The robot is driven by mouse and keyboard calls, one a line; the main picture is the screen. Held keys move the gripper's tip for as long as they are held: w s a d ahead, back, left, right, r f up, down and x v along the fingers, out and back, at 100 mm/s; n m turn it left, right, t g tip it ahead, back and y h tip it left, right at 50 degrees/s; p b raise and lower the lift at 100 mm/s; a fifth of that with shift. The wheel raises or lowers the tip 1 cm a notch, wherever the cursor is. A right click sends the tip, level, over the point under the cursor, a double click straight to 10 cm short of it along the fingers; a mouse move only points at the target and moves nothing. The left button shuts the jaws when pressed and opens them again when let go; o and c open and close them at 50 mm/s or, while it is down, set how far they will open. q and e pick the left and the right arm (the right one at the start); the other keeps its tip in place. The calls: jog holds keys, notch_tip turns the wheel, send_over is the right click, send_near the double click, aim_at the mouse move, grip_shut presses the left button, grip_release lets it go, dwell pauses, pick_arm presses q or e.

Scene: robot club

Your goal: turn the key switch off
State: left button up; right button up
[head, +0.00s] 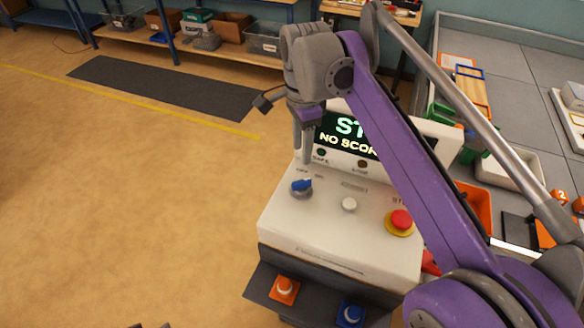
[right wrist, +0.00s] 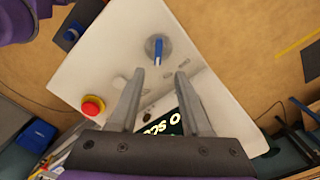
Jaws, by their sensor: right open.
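The key switch (head: 301,187) is a blue key in a round grey collar on the sloped top of a white console (head: 325,225). In the right wrist view the blue key (right wrist: 159,50) points along the picture's vertical, just beyond my fingertips. My right gripper (head: 303,152) is open and empty, fingers down, above and behind the key in the head view. In the right wrist view its two fingers (right wrist: 160,74) stand apart, with the key lying between their lines but not touched. My left gripper does not show clearly.
A lit screen (head: 345,134) stands behind, partly hidden by my right arm. Orange (head: 285,289) and blue (head: 350,315) buttons sit below. Open floor lies left.

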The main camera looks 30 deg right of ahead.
aim_at(302, 181)
notch_tip(302, 181, down, 10)
jog(key=shift+s+f+b, duration=0.1)
jog(key=shift+s+b, duration=0.05)
jog(key=shift+b, duration=0.25)
grip_shut()
